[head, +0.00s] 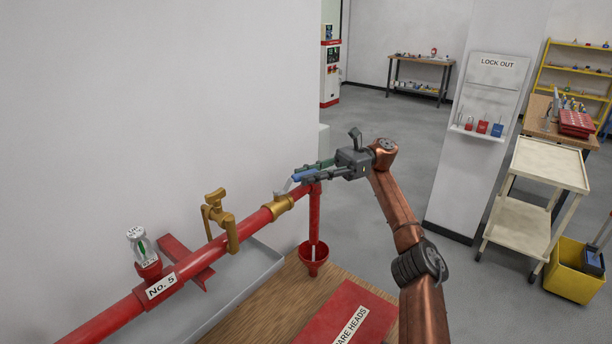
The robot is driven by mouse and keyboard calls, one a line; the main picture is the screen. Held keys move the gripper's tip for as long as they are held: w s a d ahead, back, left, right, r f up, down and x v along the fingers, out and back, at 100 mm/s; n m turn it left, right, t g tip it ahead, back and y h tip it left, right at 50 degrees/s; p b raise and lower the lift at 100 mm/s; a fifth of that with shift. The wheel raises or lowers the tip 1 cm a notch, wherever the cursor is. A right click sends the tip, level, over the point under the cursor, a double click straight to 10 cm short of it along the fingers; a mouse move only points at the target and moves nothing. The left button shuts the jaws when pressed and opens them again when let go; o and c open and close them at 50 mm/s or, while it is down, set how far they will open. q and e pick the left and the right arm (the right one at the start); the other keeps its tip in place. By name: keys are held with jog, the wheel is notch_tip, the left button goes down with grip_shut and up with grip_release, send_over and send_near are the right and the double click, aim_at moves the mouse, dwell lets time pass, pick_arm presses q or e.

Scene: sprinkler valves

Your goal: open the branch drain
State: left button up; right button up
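A red pipe (118,320) labelled No. 5 (161,286) runs along the wall from lower left. A brass valve (283,203) sits near its far end, with a thin metal lever and a blue handle (302,176). A red drop pipe (314,215) goes down to a red funnel (314,262). My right gripper (305,174) reaches in from the right, its two fingers close on either side of the blue handle and seemingly touching it. The lever slants up to the right from the valve. My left gripper is not in view.
Below are a grey tray (240,290), a wooden top (262,310) and a red SPARE HEADS box (345,315). A cart (545,165) stands right.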

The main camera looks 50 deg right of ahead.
jog(key=o, duration=0.4)
jog(key=shift+f, duration=0.1)
jog(key=shift+o, duration=0.2)
jog(key=shift+r, duration=5.05)
jog(key=shift+c, duration=0.7)
